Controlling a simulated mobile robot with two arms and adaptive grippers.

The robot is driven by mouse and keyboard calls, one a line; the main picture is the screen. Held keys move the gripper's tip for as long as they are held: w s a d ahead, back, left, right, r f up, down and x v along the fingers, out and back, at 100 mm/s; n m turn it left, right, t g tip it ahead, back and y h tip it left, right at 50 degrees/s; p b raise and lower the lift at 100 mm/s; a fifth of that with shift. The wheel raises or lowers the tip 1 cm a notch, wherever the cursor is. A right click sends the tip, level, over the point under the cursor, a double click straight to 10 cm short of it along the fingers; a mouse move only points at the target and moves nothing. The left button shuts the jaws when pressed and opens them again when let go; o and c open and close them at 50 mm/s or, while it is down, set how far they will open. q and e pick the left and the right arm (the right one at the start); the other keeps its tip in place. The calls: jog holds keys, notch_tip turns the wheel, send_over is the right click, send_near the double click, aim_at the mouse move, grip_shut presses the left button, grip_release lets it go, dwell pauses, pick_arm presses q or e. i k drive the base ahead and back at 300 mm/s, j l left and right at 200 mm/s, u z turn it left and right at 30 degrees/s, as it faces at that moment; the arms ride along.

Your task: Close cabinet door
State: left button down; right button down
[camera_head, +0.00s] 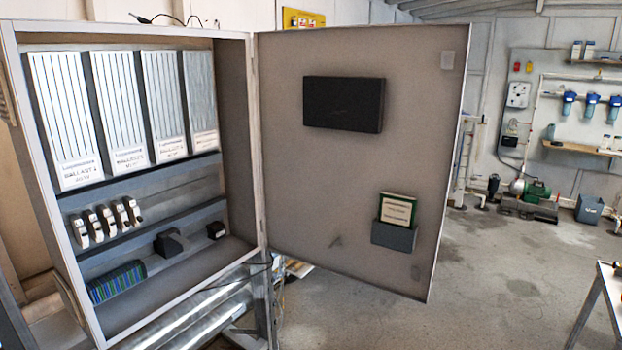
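The cabinet (257,80) is a grey metal box at the left, with its inside showing. Its door (285,170) stands wide open, hinged on the cabinet's right edge and swung out to the right. The door's inner face carries a black panel (344,104) and a small holder (394,236) with a green-edged booklet (397,209). Neither of my grippers shows in the head view.
Inside the cabinet are several ballast units (119,110), a row of breakers (105,222) and a terminal block (117,282). Open concrete floor (480,290) lies right of the door. A table corner (600,290) shows at the lower right. A green pump (532,190) stands at the far wall.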

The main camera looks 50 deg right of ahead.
aim_at(347, 115)
jog(key=l+u, duration=0.25)
jog(key=l, duration=0.45)
jog(key=l+u, duration=0.25)
jog(key=l, duration=0.45)
jog(key=k+l+u, duration=0.2)
jog(key=l, duration=0.5)
jog(key=k+l, duration=0.1)
jog(key=l, duration=1.15)
jog(key=k+l, duration=0.15)
jog(key=l, duration=1.15)
jog(key=k, duration=0.05)
